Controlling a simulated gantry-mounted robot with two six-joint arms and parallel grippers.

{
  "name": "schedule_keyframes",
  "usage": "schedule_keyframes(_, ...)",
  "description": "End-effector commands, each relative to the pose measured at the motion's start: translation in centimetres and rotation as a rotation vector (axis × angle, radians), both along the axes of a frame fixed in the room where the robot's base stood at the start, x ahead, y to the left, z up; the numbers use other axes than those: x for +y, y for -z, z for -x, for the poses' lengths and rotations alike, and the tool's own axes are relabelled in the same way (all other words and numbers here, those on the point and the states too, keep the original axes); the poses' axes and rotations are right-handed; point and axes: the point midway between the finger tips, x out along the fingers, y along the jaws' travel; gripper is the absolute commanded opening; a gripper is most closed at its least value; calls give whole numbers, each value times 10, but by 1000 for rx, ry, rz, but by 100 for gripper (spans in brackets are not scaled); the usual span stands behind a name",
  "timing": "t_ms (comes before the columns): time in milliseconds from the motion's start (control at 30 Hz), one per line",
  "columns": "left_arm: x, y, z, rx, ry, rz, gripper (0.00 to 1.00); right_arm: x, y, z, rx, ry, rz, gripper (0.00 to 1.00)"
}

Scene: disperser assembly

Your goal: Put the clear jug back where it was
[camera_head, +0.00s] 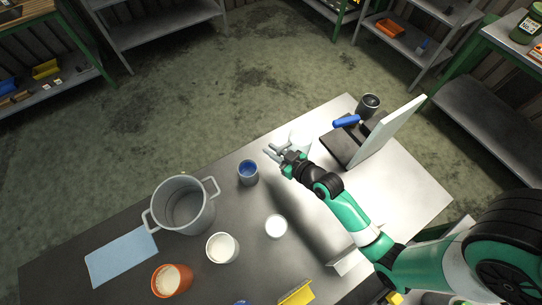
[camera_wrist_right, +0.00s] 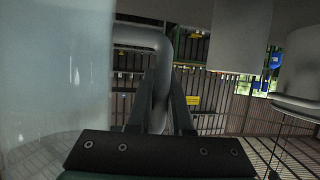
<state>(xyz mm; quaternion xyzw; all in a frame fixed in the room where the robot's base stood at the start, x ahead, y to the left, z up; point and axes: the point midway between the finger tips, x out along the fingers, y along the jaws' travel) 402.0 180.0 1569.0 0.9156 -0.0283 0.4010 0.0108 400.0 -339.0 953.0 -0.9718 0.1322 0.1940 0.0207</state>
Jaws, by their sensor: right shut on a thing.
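The clear jug (camera_head: 301,142) is a pale, see-through vessel by the far edge of the metal table, partly hidden behind my right gripper (camera_head: 275,152). In the right wrist view its cloudy wall (camera_wrist_right: 55,80) fills the left side. Its handle (camera_wrist_right: 145,40) runs down between the two fingers of my right gripper (camera_wrist_right: 162,105), which is shut on it. I cannot tell whether the jug's base touches the table. My left gripper is not in view.
A blue-topped cup (camera_head: 248,172) stands just left of my right gripper. A dark stand with a white panel (camera_head: 393,130) and a dark cup (camera_head: 368,105) are to the right. A large pot (camera_head: 183,206), white beaker (camera_head: 222,248) and orange tub (camera_head: 172,281) stand left.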

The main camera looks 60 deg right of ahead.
Motion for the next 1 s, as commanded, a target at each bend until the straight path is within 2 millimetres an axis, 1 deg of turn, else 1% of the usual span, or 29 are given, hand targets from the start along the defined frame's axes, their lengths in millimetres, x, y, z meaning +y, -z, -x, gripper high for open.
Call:
schedule_keyframes(200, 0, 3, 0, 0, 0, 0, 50, -1, 5, -5, -2, -1, 3, 0)
schedule_keyframes(267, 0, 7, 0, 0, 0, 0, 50, -2, 13, -10, -2, 0, 1, 0)
schedule_keyframes(333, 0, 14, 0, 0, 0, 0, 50, -2, 27, -8, 0, -1, 1, 0)
schedule_keyframes(433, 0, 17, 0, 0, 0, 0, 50, -2, 38, -8, -1, 0, 1, 0)
schedule_keyframes(700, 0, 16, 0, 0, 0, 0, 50, -2, 38, -8, -2, 0, 3, 0)
schedule_keyframes(833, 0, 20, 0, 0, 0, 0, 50, -2, 42, -8, -2, 0, 3, 0)
schedule_keyframes(867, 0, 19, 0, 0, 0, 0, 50, -2, 43, -8, 1, 0, 0, 22)
schedule_keyframes(1000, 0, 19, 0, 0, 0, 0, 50, -2, 42, -7, 1, 0, 0, 47)
